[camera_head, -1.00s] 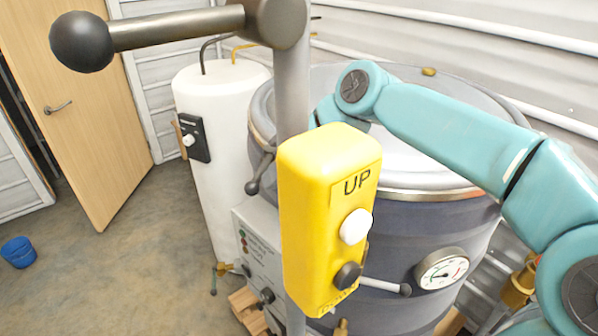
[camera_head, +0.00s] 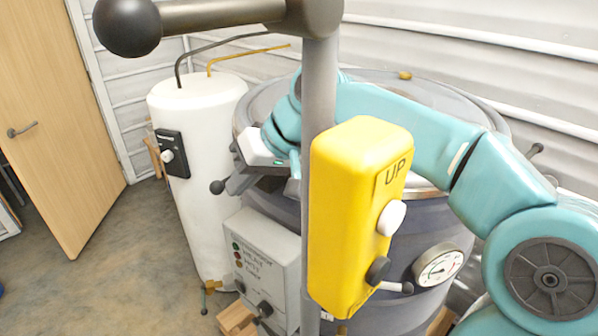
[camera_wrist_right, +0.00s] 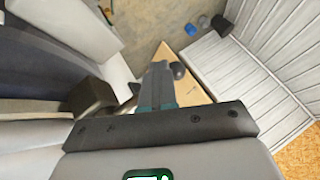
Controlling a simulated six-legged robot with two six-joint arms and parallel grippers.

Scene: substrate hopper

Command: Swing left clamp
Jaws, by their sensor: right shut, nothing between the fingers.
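The left clamp's dark lever ends in a black ball knob (camera_head: 217,187) at the left rim of the grey vessel (camera_head: 262,218). In the wrist view the dark clamp block (camera_wrist_right: 92,97) is left of the fingers and a dark ball knob (camera_wrist_right: 178,71) is just past their tips. My right gripper (camera_head: 243,180) reaches over the vessel to this clamp, partly hidden by its own wrist. In the wrist view its fingers (camera_wrist_right: 158,70) are together and empty, close to the lever; contact cannot be told. My left gripper is not in view.
A grey post with a yellow UP control box (camera_head: 350,220) stands in front of the vessel. A crossbar with a large black ball (camera_head: 127,27) is above. A white cylinder tank (camera_head: 200,190) stands left of the vessel. Floor near the wooden door (camera_head: 55,120) is clear.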

